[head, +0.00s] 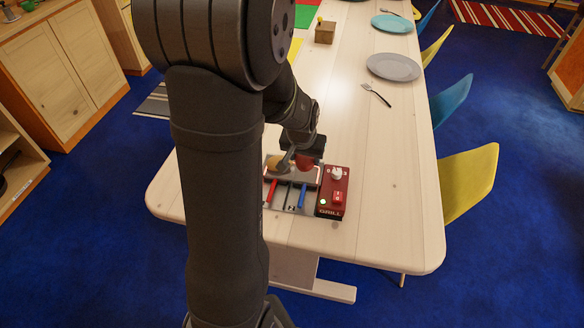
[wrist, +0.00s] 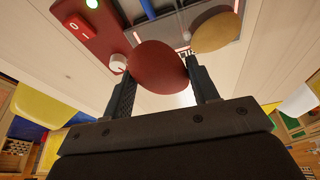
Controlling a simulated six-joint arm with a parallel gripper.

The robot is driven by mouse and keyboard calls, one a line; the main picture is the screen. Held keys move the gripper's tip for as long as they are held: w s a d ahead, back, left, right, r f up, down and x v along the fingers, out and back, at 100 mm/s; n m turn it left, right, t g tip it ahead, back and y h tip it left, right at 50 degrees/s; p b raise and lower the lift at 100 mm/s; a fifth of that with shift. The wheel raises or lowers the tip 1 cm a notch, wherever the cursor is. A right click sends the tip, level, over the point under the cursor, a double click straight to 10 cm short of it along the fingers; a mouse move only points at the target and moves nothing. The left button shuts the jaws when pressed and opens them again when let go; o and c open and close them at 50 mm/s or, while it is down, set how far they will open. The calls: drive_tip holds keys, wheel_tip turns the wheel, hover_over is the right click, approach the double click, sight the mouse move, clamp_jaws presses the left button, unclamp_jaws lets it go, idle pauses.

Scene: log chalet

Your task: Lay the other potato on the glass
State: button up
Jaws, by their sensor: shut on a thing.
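A dark red potato (wrist: 160,66) is held between the two fingers of my gripper (wrist: 160,80). The potato also shows in the head view (head: 305,161), partly hidden by the gripper. A yellow-brown potato (wrist: 214,31) is beside it, apart from the fingers; in the head view it (head: 277,163) is at the left part of the glass (head: 304,178) of the grill. The red potato is over the glass's right part. I cannot tell whether it touches the glass.
The grill's red control box (head: 332,192), with a white knob and a red switch, stands right of the glass. Red and blue handles (head: 302,195) stick out in front. A fork (head: 377,95), a grey plate (head: 393,67) and a small wooden box (head: 325,32) are farther back. The right front table is clear.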

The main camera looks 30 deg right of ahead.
drive_tip(key=s+d+r+n+t+y, duration=0.1)
drive_tip(key=s+d+r+n, duration=0.2)
drive_tip(key=s+d+n, duration=0.4)
drive_tip(key=shift+m, duration=0.8)
drive_tip(key=w+a+f, duration=0.1)
drive_tip(key=w+f, duration=0.1)
drive_tip(key=w, duration=0.1)
drive_tip(key=w+a+f, duration=0.1)
drive_tip(key=w+f, duration=0.1)
drive_tip(key=w, duration=0.1)
drive_tip(key=w+a+f, duration=0.1)
drive_tip(key=w+f, duration=0.1)
drive_tip(key=w, duration=0.2)
drive_tip(key=shift+a+f, duration=0.35)
drive_tip(key=shift+f, duration=2.05)
drive_tip(key=shift+f, duration=0.15)
drive_tip(key=o, duration=0.7)
drive_tip(key=v, duration=1.2)
drive_tip(key=shift+d, duration=0.15)
